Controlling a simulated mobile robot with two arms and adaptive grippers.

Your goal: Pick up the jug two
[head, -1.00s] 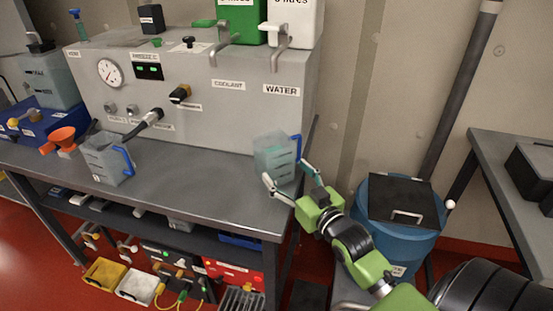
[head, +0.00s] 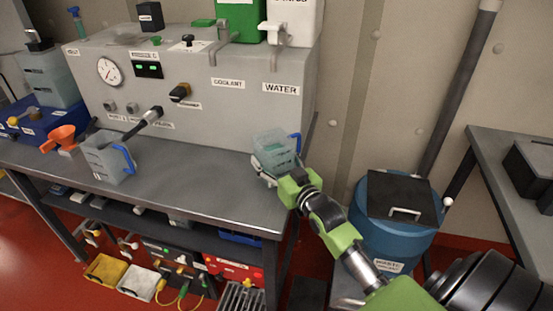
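A clear jug with a blue handle (head: 272,147) stands at the right end of the grey bench, in front of the panel's WATER label. It bears no number that I can read. A second clear jug with a blue handle (head: 103,160) stands on the bench to the left. My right gripper (head: 277,168) is at the right-hand jug, with one finger along its lower left side and the other near the handle. Whether the fingers press on the jug cannot be told. My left gripper is not in view.
The grey panel box (head: 190,115) stands behind the jugs, with green and white containers and taps on top. A blue drum with a black lid (head: 385,235) stands right of the bench. The bench between the jugs is clear.

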